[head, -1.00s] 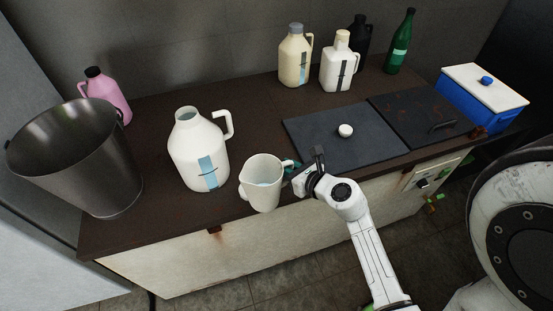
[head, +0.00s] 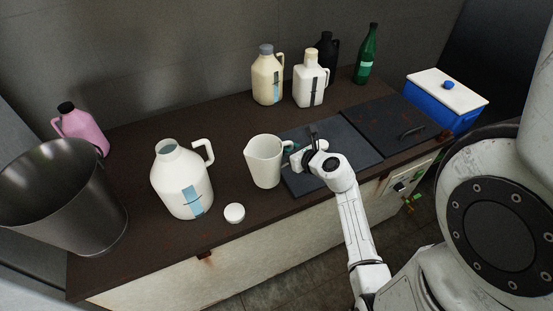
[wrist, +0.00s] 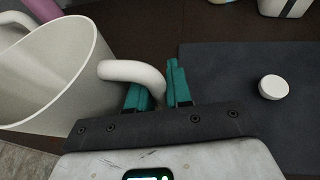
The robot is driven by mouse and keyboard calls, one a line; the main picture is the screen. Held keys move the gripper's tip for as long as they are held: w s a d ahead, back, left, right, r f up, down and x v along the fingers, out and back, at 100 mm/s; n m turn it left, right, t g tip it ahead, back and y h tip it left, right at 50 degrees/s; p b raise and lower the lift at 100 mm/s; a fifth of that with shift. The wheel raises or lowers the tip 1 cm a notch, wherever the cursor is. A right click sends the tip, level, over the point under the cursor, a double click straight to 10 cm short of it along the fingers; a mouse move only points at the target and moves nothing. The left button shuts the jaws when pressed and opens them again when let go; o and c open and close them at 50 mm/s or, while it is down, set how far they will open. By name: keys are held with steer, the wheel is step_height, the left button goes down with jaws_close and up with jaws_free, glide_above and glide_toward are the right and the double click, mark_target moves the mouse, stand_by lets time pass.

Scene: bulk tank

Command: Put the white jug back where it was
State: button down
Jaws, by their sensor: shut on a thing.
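My gripper (head: 297,150) is shut on the handle of a small white open jug (head: 264,162) with a pouring lip. In the wrist view, its teal fingertips (wrist: 157,88) close around the handle of this jug (wrist: 60,75). The jug is upright over the counter beside the dark mat; I cannot tell whether its base touches. No contents show inside it. To its left stands a larger white jug (head: 178,180) with a blue label, a side handle and an uncapped mouth.
A white cap (head: 234,213) lies on the counter (head: 150,262) near its front edge. Another white cap (wrist: 273,87) lies on the dark mat (wrist: 225,120). A metal bucket (head: 60,205) and pink bottle (head: 80,130) stand left. Several bottles stand at the back; a blue box (head: 440,105) stands right.

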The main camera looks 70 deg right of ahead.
steer(key=shift+w+d+f+b, duration=0.45)
steer(key=shift+w+f, duration=0.25)
steer(key=shift+f, duration=0.8)
steer(key=shift+w+d+f+b, duration=0.45)
steer(key=shift+w+f, duration=0.25)
steer(key=shift+f, duration=0.75)
steer(key=shift+w+d+f+b, duration=0.45)
steer(key=shift+w+f, duration=0.25)
steer(key=shift+f, duration=0.8)
steer(key=shift+f, duration=0.15)
steer(key=c, duration=1)
jaws_free()
steer(key=shift+c, duration=0.2)
